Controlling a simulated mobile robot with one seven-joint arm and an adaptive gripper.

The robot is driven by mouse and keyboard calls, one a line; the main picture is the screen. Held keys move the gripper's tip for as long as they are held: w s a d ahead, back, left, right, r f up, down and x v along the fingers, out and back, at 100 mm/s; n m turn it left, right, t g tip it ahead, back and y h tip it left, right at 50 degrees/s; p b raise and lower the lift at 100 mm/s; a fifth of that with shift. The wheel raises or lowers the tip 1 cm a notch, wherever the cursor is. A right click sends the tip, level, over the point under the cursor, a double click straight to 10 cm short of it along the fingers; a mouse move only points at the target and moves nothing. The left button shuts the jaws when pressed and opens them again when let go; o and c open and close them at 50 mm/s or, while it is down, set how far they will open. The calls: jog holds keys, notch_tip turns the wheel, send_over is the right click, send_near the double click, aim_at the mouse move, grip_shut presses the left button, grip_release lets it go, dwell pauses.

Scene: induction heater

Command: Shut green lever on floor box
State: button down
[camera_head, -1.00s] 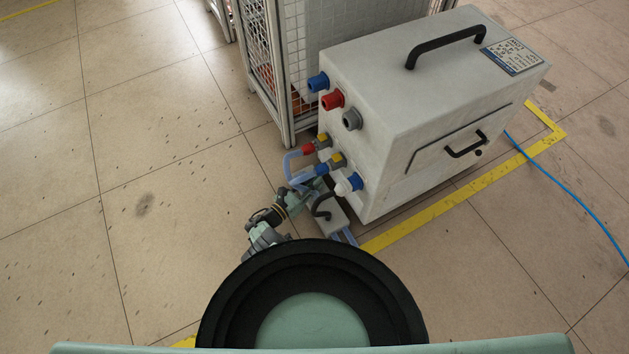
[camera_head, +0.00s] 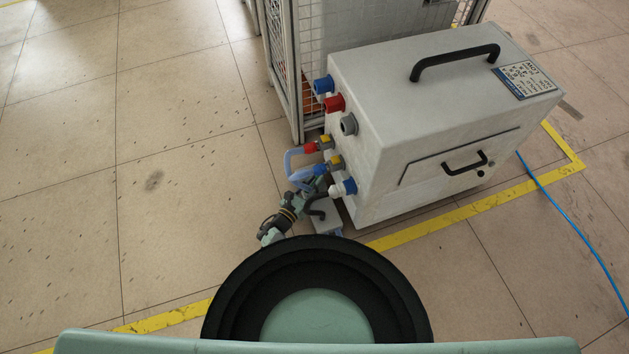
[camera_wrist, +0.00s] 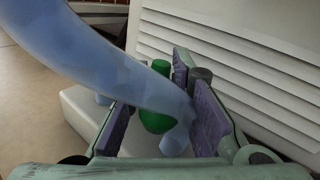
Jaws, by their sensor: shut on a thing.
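The green lever (camera_wrist: 156,110) stands between the finger pads in the wrist view, on the pale floor box (camera_wrist: 82,110). A translucent blue hose (camera_wrist: 105,65) crosses in front of the lever and hides its middle. My gripper (camera_wrist: 160,122) is shut with the lever between its purple pads. The pads stand well apart, and I cannot tell whether the hose is pinched too. In the head view the small floor box (camera_head: 325,218) lies beside the large grey cabinet, and my gripper (camera_head: 312,190) is at it. The lever cannot be made out there.
The grey cabinet (camera_head: 430,95) with black handles and coloured plugs stands just right of the box. A wire cage (camera_head: 300,60) is behind. Blue hoses (camera_head: 292,160) loop close around my gripper. The floor at left is clear.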

jog(key=shift+w+d+r+n+y, duration=0.1)
jog(key=shift+d+n+y, duration=0.05)
jog(key=shift+n+y, duration=0.2)
dwell(0.4)
jog(key=c, duration=1.7)
grip_release()
